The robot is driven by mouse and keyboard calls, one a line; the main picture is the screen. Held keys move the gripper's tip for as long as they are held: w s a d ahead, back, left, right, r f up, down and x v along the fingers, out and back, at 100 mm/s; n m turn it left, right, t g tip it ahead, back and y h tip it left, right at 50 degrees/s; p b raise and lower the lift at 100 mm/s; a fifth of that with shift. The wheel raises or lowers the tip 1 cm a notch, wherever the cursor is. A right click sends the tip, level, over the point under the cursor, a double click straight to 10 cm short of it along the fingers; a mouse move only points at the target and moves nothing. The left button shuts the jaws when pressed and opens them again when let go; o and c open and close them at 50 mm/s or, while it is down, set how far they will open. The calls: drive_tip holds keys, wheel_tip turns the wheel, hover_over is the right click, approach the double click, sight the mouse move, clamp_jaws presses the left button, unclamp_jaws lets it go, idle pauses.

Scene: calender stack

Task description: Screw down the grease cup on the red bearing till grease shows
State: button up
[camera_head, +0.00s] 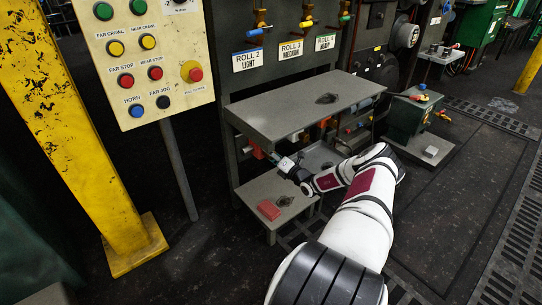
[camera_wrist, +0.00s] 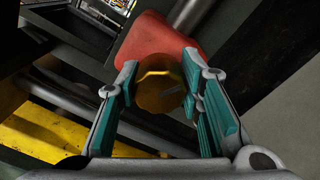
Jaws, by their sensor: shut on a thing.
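The grease cup (camera_wrist: 166,95) is a round brass-coloured cap in the middle of the wrist view. It sits against the rounded red bearing (camera_wrist: 153,38). My gripper (camera_wrist: 160,68) has its teal-padded fingers on both sides of the cup and is shut on it. A bright yellow curved line crosses the cup; I cannot tell whether it is grease or a glint. In the head view my gripper (camera_head: 268,157) reaches in under the grey shelf, and the cup and bearing are hidden there.
The grey shelf (camera_head: 270,122) overhangs my gripper. A button panel (camera_head: 145,60) on a post and a yellow column (camera_head: 75,130) stand to the left. The floor at right (camera_head: 440,210) is open.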

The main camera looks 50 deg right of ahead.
drive_tip(key=shift+f, duration=0.1)
idle(0.3)
drive_tip(key=o, duration=1.2)
drive_tip(key=shift+c, duration=0.2)
drive_tip(key=v, duration=1.2)
drive_tip(key=shift+s+a, duration=0.1)
